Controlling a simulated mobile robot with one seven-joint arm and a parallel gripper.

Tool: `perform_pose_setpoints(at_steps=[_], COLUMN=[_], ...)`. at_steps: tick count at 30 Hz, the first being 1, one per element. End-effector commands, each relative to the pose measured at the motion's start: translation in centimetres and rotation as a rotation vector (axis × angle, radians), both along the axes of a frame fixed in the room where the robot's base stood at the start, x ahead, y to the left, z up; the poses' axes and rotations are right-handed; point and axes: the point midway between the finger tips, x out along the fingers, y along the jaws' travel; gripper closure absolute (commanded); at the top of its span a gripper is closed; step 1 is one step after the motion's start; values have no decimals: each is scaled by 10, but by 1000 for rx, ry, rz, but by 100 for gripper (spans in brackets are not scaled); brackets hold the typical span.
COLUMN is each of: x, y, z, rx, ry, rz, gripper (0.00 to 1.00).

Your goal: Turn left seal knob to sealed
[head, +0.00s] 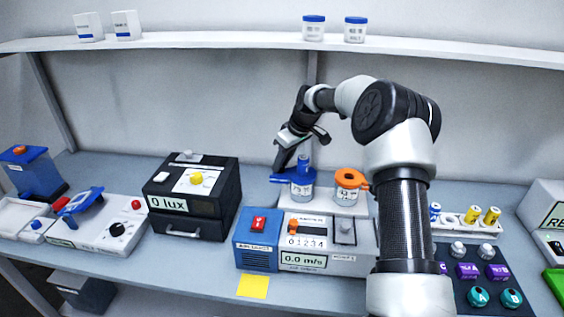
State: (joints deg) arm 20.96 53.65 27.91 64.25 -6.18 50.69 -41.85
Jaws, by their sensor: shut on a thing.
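The left seal knob (303,163) is blue and stands up from the blue cap of the left jar. That jar (301,191) is clear with a white label and sits on a white block behind the grey-and-blue unit. The blue cap has an arm reaching left. My gripper (289,166) comes down from above and behind at the left jar, shut on the blue knob. The dark fingers partly overlap the knob and cap, so the exact contact is hard to see. The sealed marking cannot be read at this size.
The right jar with an orange cap (350,181) stands close beside the blue one. The grey-and-blue unit (310,243) is in front. A black lux box (193,197) stands left. Yellow-capped vials (473,214) and a dark button panel (482,275) are right of my arm.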

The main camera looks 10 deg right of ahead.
Motion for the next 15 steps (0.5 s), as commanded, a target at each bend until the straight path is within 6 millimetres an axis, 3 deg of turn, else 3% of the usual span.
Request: perform_pose_setpoints(at_steps=[8,9,12,15], x=[0,0,0,0], y=[0,0,0,0], z=[0,0,0,0], rx=[0,0,0,0], ry=[1,1,1,2], rz=[0,0,0,-1], gripper=[100,76,59,59])
